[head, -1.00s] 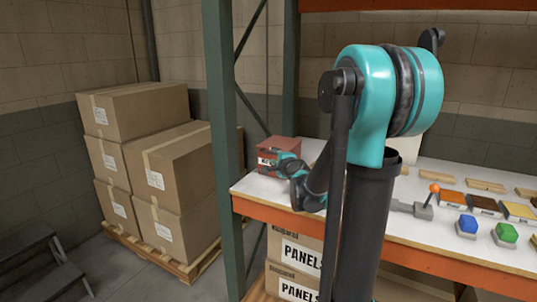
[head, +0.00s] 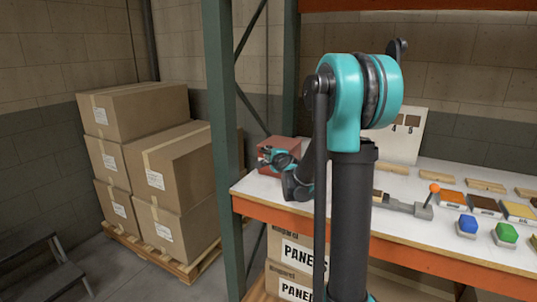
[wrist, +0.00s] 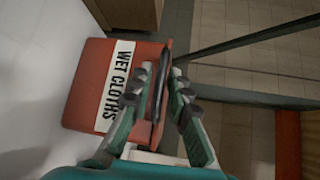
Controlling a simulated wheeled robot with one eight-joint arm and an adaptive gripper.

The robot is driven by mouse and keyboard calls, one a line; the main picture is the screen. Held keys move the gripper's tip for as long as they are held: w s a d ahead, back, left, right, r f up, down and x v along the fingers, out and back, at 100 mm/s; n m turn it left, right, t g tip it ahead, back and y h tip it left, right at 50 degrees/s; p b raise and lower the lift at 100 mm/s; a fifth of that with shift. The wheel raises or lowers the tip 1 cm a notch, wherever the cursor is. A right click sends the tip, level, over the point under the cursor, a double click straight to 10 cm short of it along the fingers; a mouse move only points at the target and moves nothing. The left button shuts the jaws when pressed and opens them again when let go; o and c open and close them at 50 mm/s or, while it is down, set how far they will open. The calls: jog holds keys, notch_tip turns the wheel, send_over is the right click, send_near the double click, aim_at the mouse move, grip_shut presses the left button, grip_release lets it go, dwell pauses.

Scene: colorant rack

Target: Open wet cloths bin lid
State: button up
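The wet cloths bin (head: 285,146) is a small red box at the left end of the shelf top in the head view, partly covered by my gripper. In the wrist view the bin's red wall (wrist: 82,78) carries a white label reading WET CLOTHS. In the head view my gripper (head: 275,156) is small beside the bin.
A green shelf post (head: 225,140) stands just left of the bin. On the shelf top to the right are a grey lever with an orange knob (head: 434,188), blue and green buttons, and several colour blocks. Stacked cartons (head: 160,170) stand on a pallet at the left.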

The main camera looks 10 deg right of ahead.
grip_shut()
jog(key=shift+r, duration=0.15)
